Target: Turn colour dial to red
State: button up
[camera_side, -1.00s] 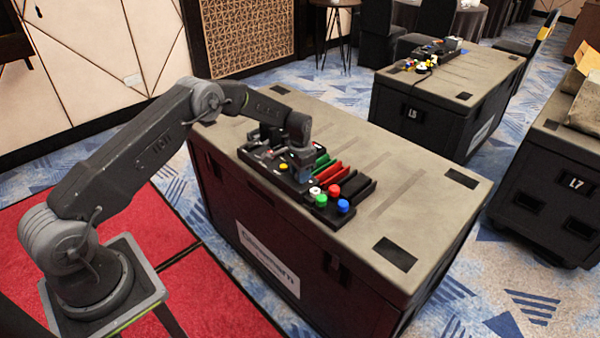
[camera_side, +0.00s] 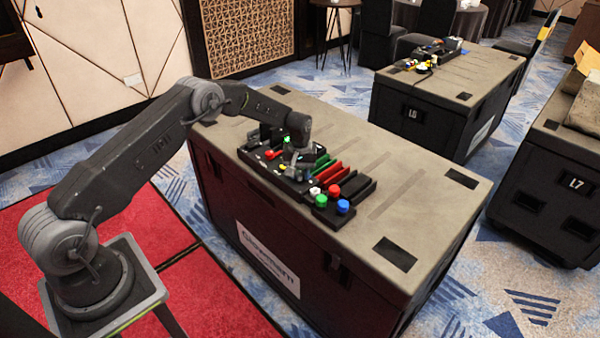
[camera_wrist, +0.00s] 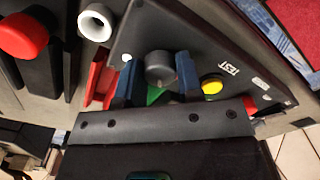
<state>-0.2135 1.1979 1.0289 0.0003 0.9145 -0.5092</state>
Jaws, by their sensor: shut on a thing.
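The colour dial (camera_wrist: 160,68) is a round dark grey knob on a black panel in the wrist view. My gripper (camera_wrist: 157,76) has its two blue fingers on either side of the dial and is shut on it. In the side view my gripper (camera_side: 298,157) is down at the console (camera_side: 320,211) on the large case, and it hides the dial there. I cannot tell from these frames which colour the dial points to.
A yellow button (camera_wrist: 211,86) sits right of the dial, near a "TEST" label. A white ring-shaped knob (camera_wrist: 97,22) and a red knob (camera_wrist: 24,36) lie to the left. Red and green upright slabs stand beside the panel. The case top (camera_side: 420,205) is mostly clear.

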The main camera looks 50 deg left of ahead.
aim_at(300, 173)
jog(key=n, duration=0.5)
jog(key=shift+n, duration=0.4)
dwell(0.3)
jog(key=o, duration=0.9)
notch_tip(300, 173, up, 14)
jog(key=shift+f, duration=0.1)
